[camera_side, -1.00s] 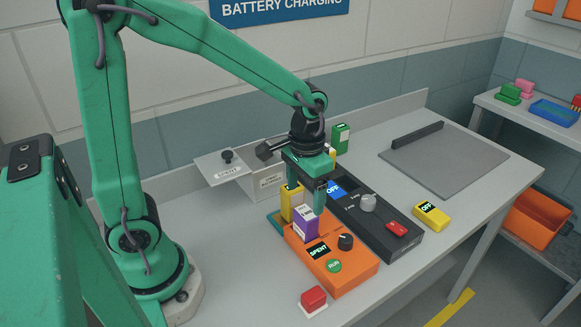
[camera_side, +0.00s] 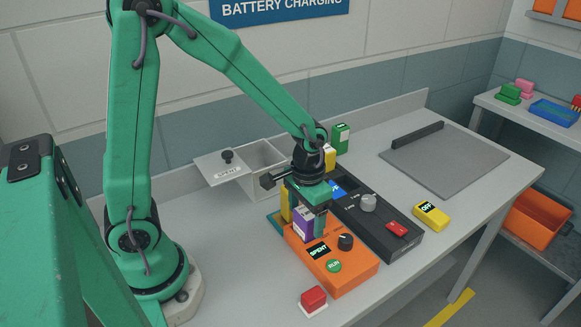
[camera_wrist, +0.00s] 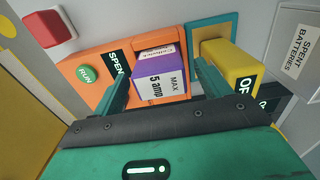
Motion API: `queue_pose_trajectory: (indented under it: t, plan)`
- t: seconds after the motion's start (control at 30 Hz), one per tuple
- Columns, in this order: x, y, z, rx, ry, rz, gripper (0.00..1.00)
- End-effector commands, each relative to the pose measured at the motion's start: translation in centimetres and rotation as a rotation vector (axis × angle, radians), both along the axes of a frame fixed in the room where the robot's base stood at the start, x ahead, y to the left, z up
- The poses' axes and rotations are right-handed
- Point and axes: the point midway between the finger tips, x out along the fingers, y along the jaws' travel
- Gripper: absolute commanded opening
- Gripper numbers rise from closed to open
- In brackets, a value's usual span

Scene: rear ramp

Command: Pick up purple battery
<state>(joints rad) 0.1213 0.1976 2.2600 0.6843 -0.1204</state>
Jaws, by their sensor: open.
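The purple battery (camera_side: 303,223) stands upright in the orange tester (camera_side: 333,262), whose display reads SPENT. Its white label, reading "5 amp MAX", shows in the wrist view, where the purple battery (camera_wrist: 160,76) sits between my two fingers. My gripper (camera_side: 308,218) is open and lowered over the battery. In the wrist view the fingers of my gripper (camera_wrist: 162,84) stand on either side of it, with a small gap visible. My gripper hides part of the battery in the side view.
A yellow battery (camera_wrist: 228,68) stands close beside the purple one, on a teal-edged base. The black charger (camera_side: 375,225) lies to the right. A lidded spent-batteries bin (camera_side: 262,178) is behind. A red button (camera_side: 313,297) is in front. A grey mat (camera_side: 445,160) is bare.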

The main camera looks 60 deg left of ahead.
Motion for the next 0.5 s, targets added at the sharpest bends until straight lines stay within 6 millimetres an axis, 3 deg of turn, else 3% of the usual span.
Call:
queue_pose_trajectory:
  t: [0.5]
  plan:
    - [-0.01,0.02,-0.64,0.0,0.0,0.0,0.76]
